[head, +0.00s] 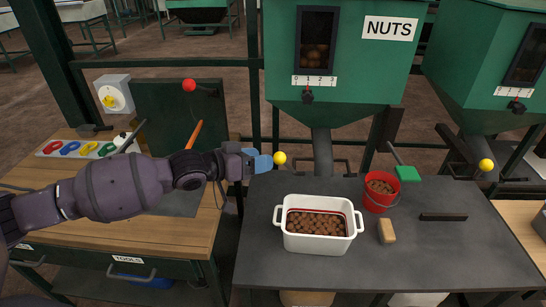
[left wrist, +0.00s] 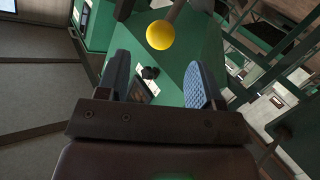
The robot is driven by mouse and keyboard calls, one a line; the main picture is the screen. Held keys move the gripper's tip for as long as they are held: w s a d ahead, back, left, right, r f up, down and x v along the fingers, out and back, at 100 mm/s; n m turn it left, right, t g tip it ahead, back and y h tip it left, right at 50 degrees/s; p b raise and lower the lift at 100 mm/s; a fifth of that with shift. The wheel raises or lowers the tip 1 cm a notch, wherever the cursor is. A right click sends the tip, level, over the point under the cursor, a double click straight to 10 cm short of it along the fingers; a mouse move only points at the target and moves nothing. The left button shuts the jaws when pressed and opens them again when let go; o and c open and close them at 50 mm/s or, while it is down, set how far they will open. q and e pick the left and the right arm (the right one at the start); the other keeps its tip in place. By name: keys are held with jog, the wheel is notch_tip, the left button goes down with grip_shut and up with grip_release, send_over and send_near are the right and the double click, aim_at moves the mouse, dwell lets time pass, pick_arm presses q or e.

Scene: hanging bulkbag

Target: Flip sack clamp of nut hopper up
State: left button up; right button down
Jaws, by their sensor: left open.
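The nut hopper (head: 338,75) is a green bin with a NUTS label and a small window. Its grey spout (head: 321,150) runs down to the back edge of the dark table. A yellow ball knob (head: 279,158) sits left of the spout, on the dark sack clamp. The knob also shows in the left wrist view (left wrist: 160,35), beyond the fingertips. My left gripper (head: 264,163) is just left of the knob, with blue fingers. In the left wrist view my left gripper (left wrist: 158,70) is open and empty, its fingers apart. My right gripper is not seen.
On the dark table (head: 270,250) stand a white tub (head: 318,244) of nuts, a red bucket (head: 380,190), a green scoop (head: 407,173) and a wooden-backed brush (head: 387,231). Another green hopper (head: 490,60) with a yellow knob (head: 486,165) is at right. A wooden bench is at left.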

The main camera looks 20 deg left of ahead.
pick_arm(q)
jog(key=v, duration=0.4)
jog(key=shift+r, duration=0.1)
dwell(0.4)
